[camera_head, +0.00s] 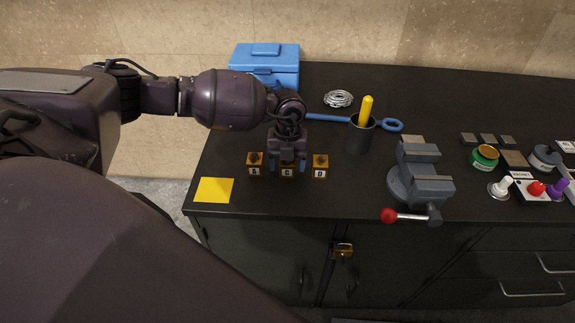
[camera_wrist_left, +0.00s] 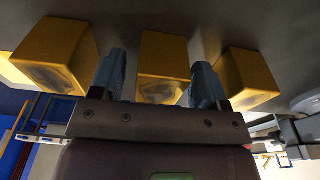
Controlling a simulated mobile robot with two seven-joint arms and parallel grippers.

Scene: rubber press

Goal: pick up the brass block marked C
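Three small brass blocks stand in a row on the dark bench top in the head view. The middle block, marked C (camera_head: 287,173), is partly covered by my left gripper (camera_head: 287,164). The left block (camera_head: 255,170) has a letter too small to read surely, and the right block (camera_head: 320,172) looks marked D. In the left wrist view the two fingers of my left gripper (camera_wrist_left: 157,80) are apart, one on each side of the middle block (camera_wrist_left: 163,60). A gap shows at the left finger; I cannot tell whether the right finger touches. My right gripper is out of view.
A yellow sheet (camera_head: 214,190) lies left of the blocks. A grey vise (camera_head: 425,185) stands to the right. Bench in front of the blocks is clear.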

